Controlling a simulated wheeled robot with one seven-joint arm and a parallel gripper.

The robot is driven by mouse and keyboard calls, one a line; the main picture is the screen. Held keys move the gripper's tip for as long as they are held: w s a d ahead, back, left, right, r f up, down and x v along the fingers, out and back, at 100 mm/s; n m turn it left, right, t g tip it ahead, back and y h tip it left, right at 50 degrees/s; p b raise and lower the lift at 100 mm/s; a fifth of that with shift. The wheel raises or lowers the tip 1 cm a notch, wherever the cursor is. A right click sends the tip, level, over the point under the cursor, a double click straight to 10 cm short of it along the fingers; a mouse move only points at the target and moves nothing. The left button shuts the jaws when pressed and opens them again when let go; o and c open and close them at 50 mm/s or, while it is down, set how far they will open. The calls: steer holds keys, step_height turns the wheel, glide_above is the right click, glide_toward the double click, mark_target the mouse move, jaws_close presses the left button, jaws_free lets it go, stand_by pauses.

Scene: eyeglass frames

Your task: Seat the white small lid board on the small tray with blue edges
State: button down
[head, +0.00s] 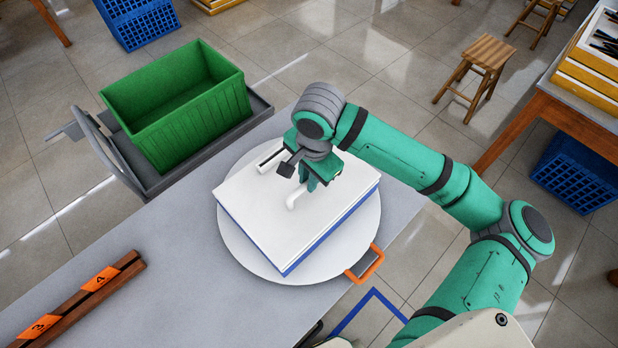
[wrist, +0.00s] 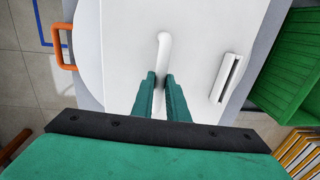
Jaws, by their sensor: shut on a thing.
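The white small lid board (head: 254,220) lies flat over the small tray with blue edges (head: 330,237), whose blue rim shows along the front and right sides. The lid also fills the middle of the wrist view (wrist: 125,75). It has a raised white handle (wrist: 163,48) and a second white fitting with a dark slot at one side. My gripper (head: 309,185) is over the lid, its green fingers (wrist: 160,97) shut on the handle. Any gap between lid and tray is too small to tell. The back edges are partly hidden by my arm.
The tray rests on a round white plate (head: 243,257) with an orange handle (head: 364,265), on a grey table (head: 150,275). A green crate (head: 178,105) on a grey cart stands behind left. A brown rack (head: 85,305) with orange labels lies front left.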

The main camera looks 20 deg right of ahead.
steer(key=shift+f, duration=0.75)
stand_by(0.3)
steer(key=c, duration=1.7)
jaws_free()
steer(key=shift+o, duration=0.2)
step_height(320, 180, up, 11)
steer(key=s, duration=0.1)
steer(key=shift+d+f, duration=0.15)
steer(key=shift+d, duration=0.05)
